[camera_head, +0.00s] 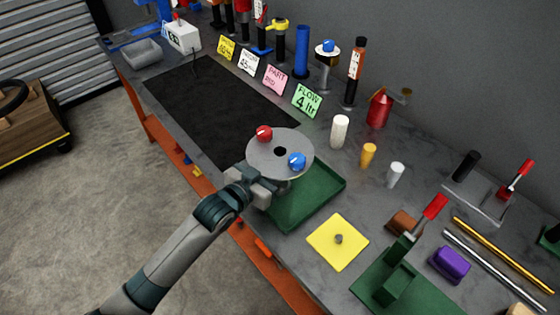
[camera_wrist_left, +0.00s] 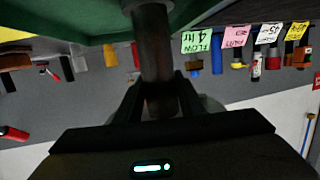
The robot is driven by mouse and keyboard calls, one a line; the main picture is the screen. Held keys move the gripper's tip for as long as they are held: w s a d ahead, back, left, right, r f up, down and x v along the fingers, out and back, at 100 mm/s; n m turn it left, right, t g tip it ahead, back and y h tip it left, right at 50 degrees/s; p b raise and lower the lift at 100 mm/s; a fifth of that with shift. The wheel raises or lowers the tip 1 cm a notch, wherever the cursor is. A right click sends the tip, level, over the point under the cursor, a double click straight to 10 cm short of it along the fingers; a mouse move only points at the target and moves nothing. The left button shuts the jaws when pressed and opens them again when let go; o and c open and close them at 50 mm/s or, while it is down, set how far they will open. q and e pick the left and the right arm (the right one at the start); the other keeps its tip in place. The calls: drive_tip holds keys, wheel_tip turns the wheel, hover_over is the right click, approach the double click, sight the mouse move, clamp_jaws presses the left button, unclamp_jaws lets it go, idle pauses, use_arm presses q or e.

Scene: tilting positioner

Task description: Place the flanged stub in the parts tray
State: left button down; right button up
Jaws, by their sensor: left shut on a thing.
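The positioner's round grey plate (camera_head: 268,160) has a dark central hole, a red knob (camera_head: 264,133) and a blue knob (camera_head: 297,161). It stands over a green base (camera_head: 318,204). My left gripper (camera_head: 260,186) is at the plate's near-left edge. In the left wrist view my left gripper (camera_wrist_left: 160,105) is shut on a dark cylindrical bar (camera_wrist_left: 152,45), with green surface behind its top. I cannot tell whether this bar is the flanged stub. A grey open tray (camera_head: 141,52) stands at the far left, perhaps the parts tray. My right gripper is not in view.
A yellow square plate with a short grey peg (camera_head: 338,239) lies right of the green base. A green red-handled clamp (camera_head: 393,285) and purple block (camera_head: 450,264) are at right. White cylinders (camera_head: 339,131) and bottles stand behind. The black mat (camera_head: 205,105) is mostly clear.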

use_arm(q)
drive_tip(key=shift+r, duration=0.1)
drive_tip(key=c, duration=1.2)
unclamp_jaws()
drive_tip(key=shift+f, duration=0.2)
drive_tip(key=shift+r, duration=0.15)
drive_tip(key=shift+s+a, duration=0.4)
drive_tip(key=shift+s, duration=0.2)
drive_tip(key=shift+b+v, duration=1.5)
drive_tip(key=shift+v, duration=3.8)
drive_tip(key=shift+r, duration=0.15)
